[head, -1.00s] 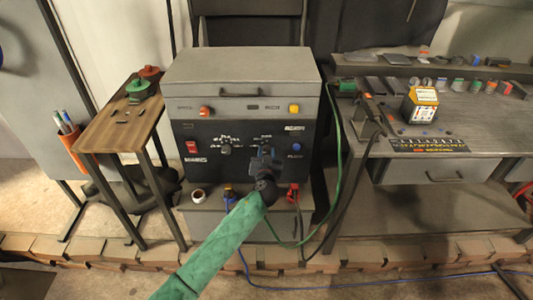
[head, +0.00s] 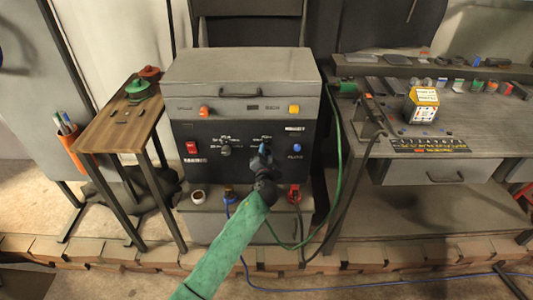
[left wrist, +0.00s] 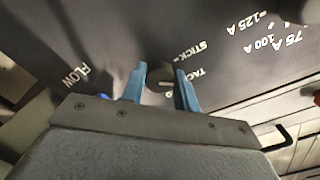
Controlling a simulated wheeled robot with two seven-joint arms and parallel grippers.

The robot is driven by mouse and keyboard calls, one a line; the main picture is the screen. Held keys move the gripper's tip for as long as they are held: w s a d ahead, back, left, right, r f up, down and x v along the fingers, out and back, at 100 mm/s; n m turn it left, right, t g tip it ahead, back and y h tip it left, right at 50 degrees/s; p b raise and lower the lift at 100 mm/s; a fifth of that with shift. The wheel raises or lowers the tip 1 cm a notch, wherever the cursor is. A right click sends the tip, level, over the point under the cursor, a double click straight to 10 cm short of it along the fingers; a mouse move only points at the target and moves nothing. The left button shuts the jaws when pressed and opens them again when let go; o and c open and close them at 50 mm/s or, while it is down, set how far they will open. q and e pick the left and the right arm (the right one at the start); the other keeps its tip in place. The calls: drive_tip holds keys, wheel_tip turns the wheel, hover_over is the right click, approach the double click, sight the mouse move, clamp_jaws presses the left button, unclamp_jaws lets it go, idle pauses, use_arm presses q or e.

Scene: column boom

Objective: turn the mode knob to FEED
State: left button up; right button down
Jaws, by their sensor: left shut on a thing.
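The mode knob (left wrist: 158,86) is on the dark front panel of the grey machine, mostly hidden by my left gripper. In the left wrist view the two blue fingers of my left gripper (left wrist: 160,90) stand one on each side of it, shut on it. STICK and TACK are printed beside the knob; I cannot read a FEED mark or tell where the knob points. In the head view my left gripper (head: 264,153) is at the right half of the panel (head: 215,166), its green-sleeved arm coming from below. My right gripper is not in view.
Another knob (head: 225,150) with amp marks, a red switch (head: 191,147) and a blue button (head: 297,147) share the panel. Cables hang below and at the right. A wooden side table (head: 115,125) stands left, a workbench (head: 470,130) right.

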use_arm(q)
drive_tip(key=m+p, duration=0.1)
drive_tip(key=m, duration=0.1)
drive_tip(key=shift+r+m, duration=0.1)
drive_tip(key=shift+m, duration=0.3)
drive_tip(key=m+p, duration=0.1)
drive_tip(key=m, duration=0.1)
drive_tip(key=shift+m, duration=0.4)
drive_tip(key=m+p, duration=0.1)
drive_tip(key=m, duration=0.2)
drive_tip(key=shift+m+p, duration=0.35)
drive_tip(key=shift+m, duration=0.55)
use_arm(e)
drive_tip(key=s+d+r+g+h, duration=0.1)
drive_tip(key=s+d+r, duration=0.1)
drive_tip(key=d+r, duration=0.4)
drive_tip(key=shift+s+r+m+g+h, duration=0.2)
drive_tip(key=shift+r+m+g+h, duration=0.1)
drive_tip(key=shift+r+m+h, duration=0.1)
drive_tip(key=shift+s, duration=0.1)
use_arm(q)
drive_tip(key=o, duration=1)
drive_tip(key=shift+d, duration=0.1)
drive_tip(key=shift+c, duration=0.2)
